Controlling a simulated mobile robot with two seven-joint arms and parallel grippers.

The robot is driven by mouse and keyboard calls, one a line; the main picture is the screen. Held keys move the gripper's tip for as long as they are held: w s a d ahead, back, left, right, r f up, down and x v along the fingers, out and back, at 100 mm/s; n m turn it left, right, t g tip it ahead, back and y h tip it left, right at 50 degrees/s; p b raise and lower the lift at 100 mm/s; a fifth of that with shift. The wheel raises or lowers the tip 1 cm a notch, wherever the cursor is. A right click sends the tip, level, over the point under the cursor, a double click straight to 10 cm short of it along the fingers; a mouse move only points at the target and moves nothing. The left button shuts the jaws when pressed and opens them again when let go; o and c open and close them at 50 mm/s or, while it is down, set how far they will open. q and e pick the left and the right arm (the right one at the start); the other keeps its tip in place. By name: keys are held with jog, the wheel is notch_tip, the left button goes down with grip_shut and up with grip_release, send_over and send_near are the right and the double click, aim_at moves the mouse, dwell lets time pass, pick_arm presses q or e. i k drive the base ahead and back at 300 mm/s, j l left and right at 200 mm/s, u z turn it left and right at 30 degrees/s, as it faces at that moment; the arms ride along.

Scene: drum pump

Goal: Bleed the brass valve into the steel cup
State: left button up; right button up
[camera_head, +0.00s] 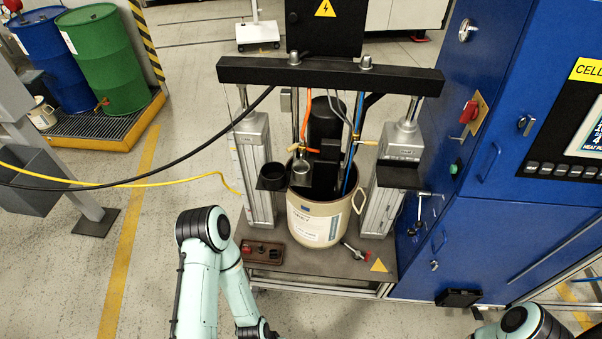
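Small brass fittings show on the pump between the two columns: one brass valve (294,148) at the left and a similar brass fitting (360,141) at the right. I cannot tell their handle positions. A small steel cup (300,173) appears just below the left brass valve, above the drum's rim. I cannot tell what supports it or what is in it. My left arm is folded at the lower left, and only a piece of my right arm shows at the lower right. Neither gripper's fingertips show.
A beige drum (318,222) with a wire handle stands between the columns on a dark base plate (300,268). A red-handled part (357,251) and a control box (262,252) lie on the plate. Yellow and black hoses cross at the left. A blue cabinet (475,235) bounds the right.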

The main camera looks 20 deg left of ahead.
aim_at(295, 145)
jog(key=i+j, duration=0.1)
jog(key=j, duration=0.3)
jog(key=i+j, duration=0.15)
jog(key=j, duration=0.3)
jog(key=i+j, duration=0.1)
jog(key=j, duration=0.3)
jog(key=j+z, duration=0.15)
jog(key=z, duration=0.2)
jog(key=j+z, duration=0.2)
jog(key=z, duration=0.15)
jog(key=j+z, duration=0.2)
jog(key=z, duration=0.15)
jog(key=i, duration=0.05)
